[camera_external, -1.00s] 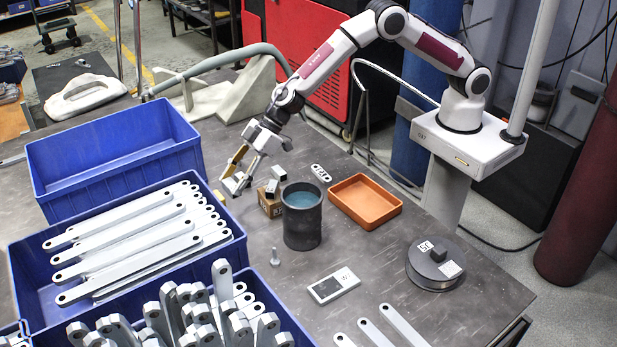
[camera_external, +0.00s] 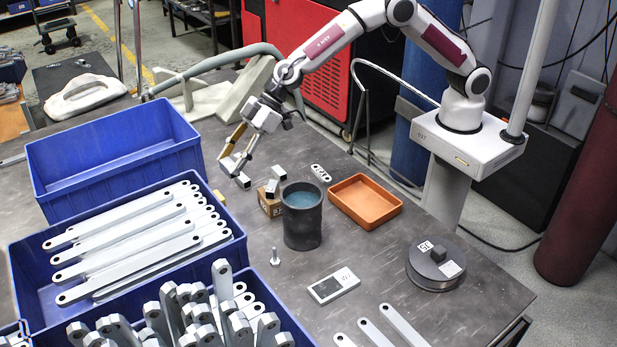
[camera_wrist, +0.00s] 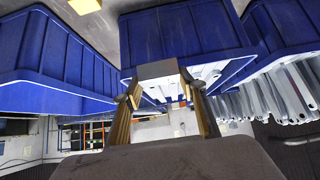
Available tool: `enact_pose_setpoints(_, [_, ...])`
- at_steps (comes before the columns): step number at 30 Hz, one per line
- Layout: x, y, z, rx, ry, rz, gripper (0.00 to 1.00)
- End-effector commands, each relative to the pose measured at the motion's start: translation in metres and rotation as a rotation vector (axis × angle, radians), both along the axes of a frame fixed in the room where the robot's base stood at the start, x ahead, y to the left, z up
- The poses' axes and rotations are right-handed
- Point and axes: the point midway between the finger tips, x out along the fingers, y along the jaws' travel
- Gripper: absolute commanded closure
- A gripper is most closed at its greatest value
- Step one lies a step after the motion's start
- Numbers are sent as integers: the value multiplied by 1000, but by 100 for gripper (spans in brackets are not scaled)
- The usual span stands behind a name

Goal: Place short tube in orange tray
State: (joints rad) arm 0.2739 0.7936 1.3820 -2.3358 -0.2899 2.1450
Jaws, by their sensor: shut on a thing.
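My gripper (camera_external: 235,167) is shut on a short tube (camera_external: 243,181), a small grey square piece with a dark open end. In the wrist view the held short tube (camera_wrist: 158,70) spans the two fingertips. My gripper is above the table, left of the cardboard box and the dark cup. Two other short tubes, one (camera_external: 278,173) behind the other (camera_external: 271,189), are at the small cardboard box (camera_external: 270,206). The orange tray (camera_external: 365,199) lies on the table to the right of the cup and looks empty.
The dark cylindrical cup (camera_external: 302,228) stands between my gripper and the tray. Blue bins (camera_external: 115,160) fill the left side, some with long grey bars. A bolt (camera_external: 275,257), a flat meter (camera_external: 333,286) and a black spool (camera_external: 435,265) lie in front. Table around the tray is mostly clear.

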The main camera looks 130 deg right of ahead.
Motion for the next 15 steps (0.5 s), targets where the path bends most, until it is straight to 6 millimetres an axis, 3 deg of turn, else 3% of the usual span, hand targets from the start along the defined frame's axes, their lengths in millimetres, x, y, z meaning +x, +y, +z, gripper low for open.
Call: enact_pose_setpoints(15, [-16, 0, -6, 0, 0, 45, 81])
